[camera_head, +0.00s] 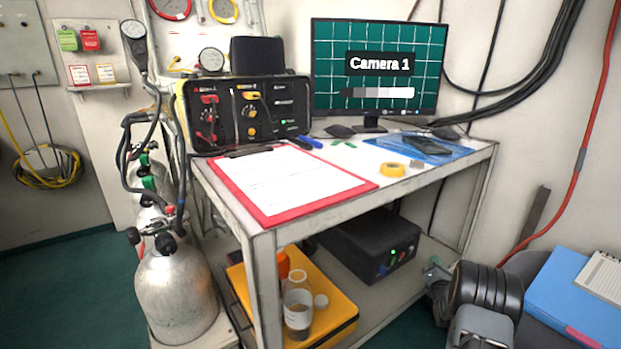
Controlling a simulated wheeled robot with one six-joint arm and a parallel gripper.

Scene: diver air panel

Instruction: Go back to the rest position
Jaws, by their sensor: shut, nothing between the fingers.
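My gripper (436,274) shows at the lower right, at the end of my dark, ringed wrist. It is shut and empty, clear of the right end of the workbench (350,205). The fingertips are small in the picture.
The bench holds a red clipboard (370,187), a yellow tape roll (391,169), a black air panel (255,110) and a monitor (375,70). A black box (365,245) and yellow case (340,315) sit below. Gas cylinders (175,290) stand left. A blue case (580,290) lies right.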

